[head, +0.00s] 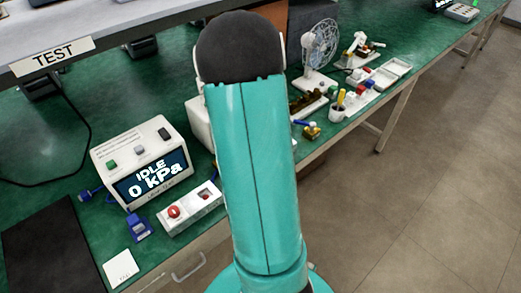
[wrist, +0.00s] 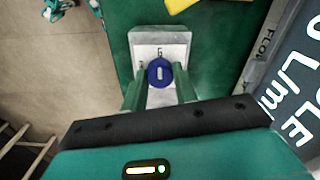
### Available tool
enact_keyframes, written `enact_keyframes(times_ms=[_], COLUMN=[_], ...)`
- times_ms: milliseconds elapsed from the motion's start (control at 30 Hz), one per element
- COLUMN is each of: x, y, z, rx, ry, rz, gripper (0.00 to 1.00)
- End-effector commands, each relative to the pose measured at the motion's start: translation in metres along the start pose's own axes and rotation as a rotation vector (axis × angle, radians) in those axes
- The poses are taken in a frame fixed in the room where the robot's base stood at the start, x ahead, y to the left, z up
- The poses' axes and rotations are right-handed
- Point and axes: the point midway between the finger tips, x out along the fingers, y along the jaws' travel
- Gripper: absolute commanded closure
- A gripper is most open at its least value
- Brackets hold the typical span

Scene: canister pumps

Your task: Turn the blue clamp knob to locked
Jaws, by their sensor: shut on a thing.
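The blue clamp knob (wrist: 160,72) is round, with a short white mark across its top that runs about up and down in the wrist view. It sits on a pale plate (wrist: 147,38) with small dark lettering, too small to read surely. My gripper (wrist: 160,79) reaches over the plate with a green finger on each side of the knob and is shut on it. The head view does not show the knob or my gripper; my own teal arm covers the middle of that view.
In the wrist view a dark display panel (wrist: 292,95) stands close on the right, with something yellow (wrist: 188,4) at the top. In the head view a meter reading IDLE 0 kPa (head: 150,183) and a red-button box (head: 190,213) are left of my arm; a fan (head: 318,45) stands beyond.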

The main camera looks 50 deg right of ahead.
Motion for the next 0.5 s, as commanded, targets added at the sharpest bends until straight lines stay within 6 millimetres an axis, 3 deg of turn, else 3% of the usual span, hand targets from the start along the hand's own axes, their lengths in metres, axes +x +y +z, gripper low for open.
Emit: enact_keyframes(times_ms=[500], x=[-0.0006], y=[-0.0004], z=[-0.0002], rx=[0.04], ry=[0.001], rz=[-0.001], gripper=[0.94])
